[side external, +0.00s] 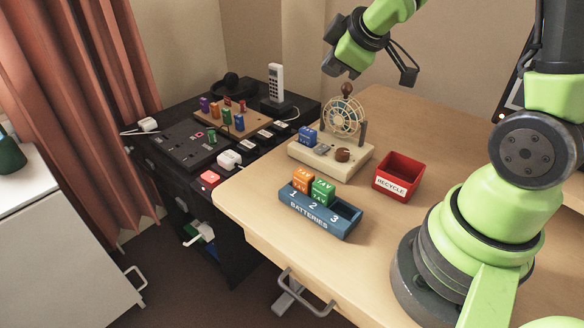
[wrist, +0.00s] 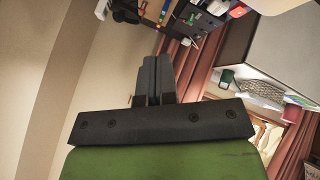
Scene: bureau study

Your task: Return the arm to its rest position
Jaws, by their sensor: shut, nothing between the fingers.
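My green arm reaches in from the right in the side external view. My gripper (side external: 338,68) hangs in the air above the back of the desk, beyond and above the small cage fan. In the wrist view its two dark fingers (wrist: 154,66) are pressed together with nothing between them. The gripper touches none of the objects on the desk.
On the wooden desk (side external: 420,130) stand a blue battery tray (side external: 318,219) with orange and green blocks in slots 1 and 2, a red recycle bin (side external: 399,177), and a fan device (side external: 330,155) bearing a blue block. A black side table (side external: 165,165) holds several coloured blocks and a phone (side external: 275,84).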

